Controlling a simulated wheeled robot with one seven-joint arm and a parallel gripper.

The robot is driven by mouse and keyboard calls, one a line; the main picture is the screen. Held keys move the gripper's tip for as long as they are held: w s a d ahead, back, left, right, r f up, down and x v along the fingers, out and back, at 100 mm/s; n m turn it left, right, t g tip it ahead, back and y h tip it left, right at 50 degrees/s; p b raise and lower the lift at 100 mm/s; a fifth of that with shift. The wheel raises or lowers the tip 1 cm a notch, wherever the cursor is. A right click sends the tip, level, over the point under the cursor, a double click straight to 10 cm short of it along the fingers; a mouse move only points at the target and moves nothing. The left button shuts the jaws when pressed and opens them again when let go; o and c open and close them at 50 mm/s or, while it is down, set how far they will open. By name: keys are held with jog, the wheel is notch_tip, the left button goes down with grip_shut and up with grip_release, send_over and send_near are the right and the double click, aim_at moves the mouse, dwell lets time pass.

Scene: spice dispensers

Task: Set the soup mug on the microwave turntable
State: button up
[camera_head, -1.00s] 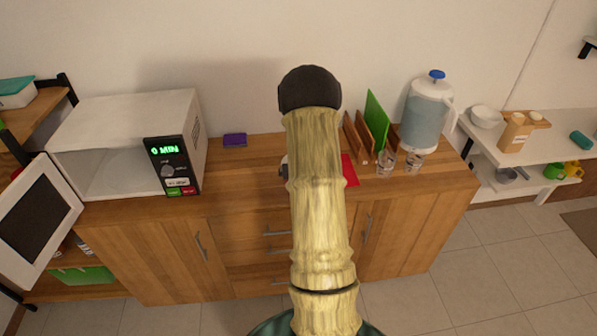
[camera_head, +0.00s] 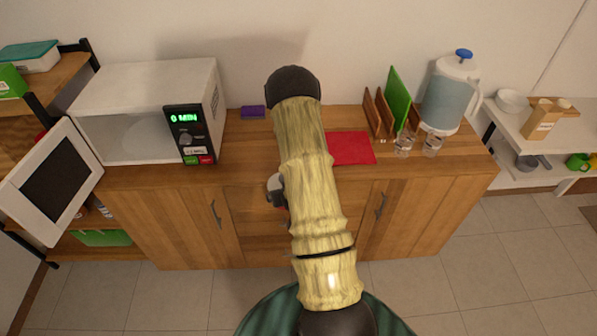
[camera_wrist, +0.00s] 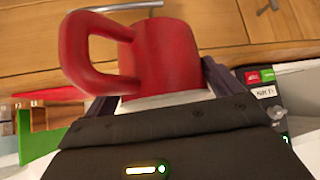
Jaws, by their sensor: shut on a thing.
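A red mug (camera_wrist: 168,55) with a large handle is held between the two fingers of my gripper (camera_wrist: 160,88) in the wrist view. The handle points left there. In the head view, part of my gripper (camera_head: 276,188) shows beside my arm, in front of the cabinet drawers; the mug is almost wholly hidden behind the arm. The white microwave (camera_head: 150,88) stands on the left of the counter with its door (camera_head: 50,185) swung open to the left. Its cavity (camera_head: 125,135) faces forward and looks empty; I cannot make out the turntable.
A red mat (camera_head: 352,148) lies mid-counter. A purple block (camera_head: 252,112) is right of the microwave. A rack with a green board (camera_head: 398,95), glasses (camera_head: 404,143) and a water jug (camera_head: 452,95) stand to the right. The counter just right of the microwave is mostly clear.

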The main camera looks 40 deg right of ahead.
jog(key=s+a+f+n+y, duration=0.1)
jog(key=s+a+f, duration=0.1)
jog(key=a+f, duration=0.4)
jog(key=s+a+f+n+y, duration=0.1)
jog(key=s+a+f+n, duration=0.1)
jog(key=a+f, duration=0.5)
jog(key=a, duration=0.6)
jog(key=shift+s+f+n+y, duration=0.15)
jog(key=shift+s+n+y, duration=0.15)
jog(key=shift+y, duration=0.1)
jog(key=shift+w, duration=0.1)
